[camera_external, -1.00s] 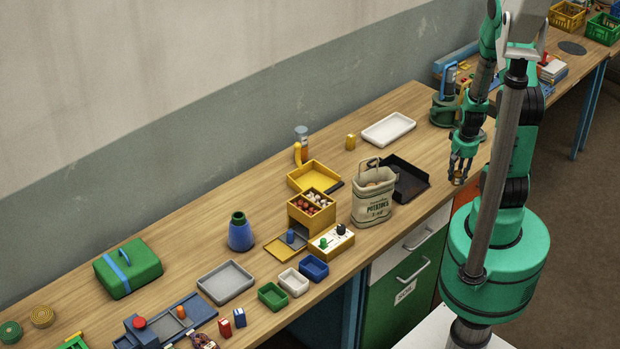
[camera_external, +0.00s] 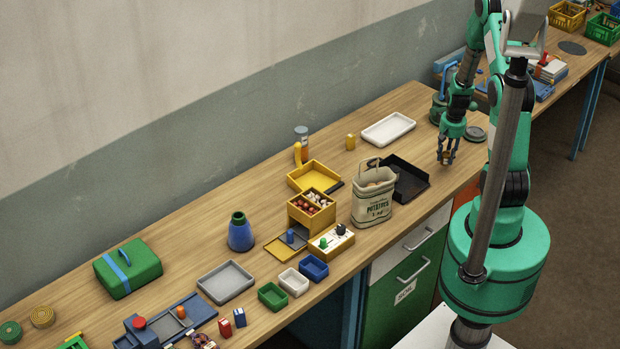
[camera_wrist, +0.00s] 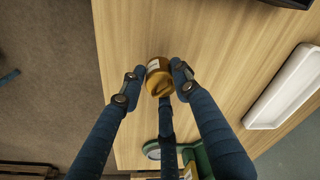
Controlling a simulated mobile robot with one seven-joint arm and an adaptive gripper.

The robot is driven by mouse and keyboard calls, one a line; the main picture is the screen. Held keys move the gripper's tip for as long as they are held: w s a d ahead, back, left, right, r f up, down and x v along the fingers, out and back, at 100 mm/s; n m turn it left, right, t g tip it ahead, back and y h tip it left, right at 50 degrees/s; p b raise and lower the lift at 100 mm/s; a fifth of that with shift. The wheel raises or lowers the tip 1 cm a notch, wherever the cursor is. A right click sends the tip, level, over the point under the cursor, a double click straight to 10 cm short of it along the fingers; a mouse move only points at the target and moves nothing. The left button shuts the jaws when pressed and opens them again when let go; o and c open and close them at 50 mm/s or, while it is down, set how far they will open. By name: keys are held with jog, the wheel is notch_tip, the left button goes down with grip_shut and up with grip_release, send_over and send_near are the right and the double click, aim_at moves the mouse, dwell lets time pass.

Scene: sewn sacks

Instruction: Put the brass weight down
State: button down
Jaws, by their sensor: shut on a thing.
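The brass weight (camera_wrist: 159,80) is a short golden cylinder with a pale label, held between the blue fingers in the wrist view. My gripper (camera_wrist: 157,86) is shut on it. In the external view my gripper (camera_external: 446,158) points down over the right end of the wooden bench (camera_external: 421,100), with the brass weight (camera_external: 446,155) small between its fingertips. Whether the weight touches the bench top cannot be told.
A black tray (camera_external: 408,181) lies left of my gripper, and a white tray (camera_external: 388,129) stands farther back. A green scale-like device (camera_external: 440,106) stands behind the gripper, with a grey round plate (camera_external: 475,134) at its right. Bare wood lies around the gripper.

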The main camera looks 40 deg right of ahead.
aim_at(445, 161)
jog(key=shift+w+d, duration=0.1)
jog(key=shift+w, duration=0.05)
jog(key=shift+f, duration=1.75)
jog(key=shift+f, duration=0.1)
jog(key=c, duration=1.3)
grip_release()
jog(key=shift+s+a+r, duration=0.15)
jog(key=shift+s+r, duration=0.05)
jog(key=shift+r, duration=1.85)
jog(key=shift+s+a+r, duration=0.1)
jog(key=shift+s+r, duration=0.1)
jog(key=shift+r, duration=1.8)
jog(key=shift+s+a+r, duration=0.15)
jog(key=shift+s+r, duration=0.05)
jog(key=shift+r, duration=1.85)
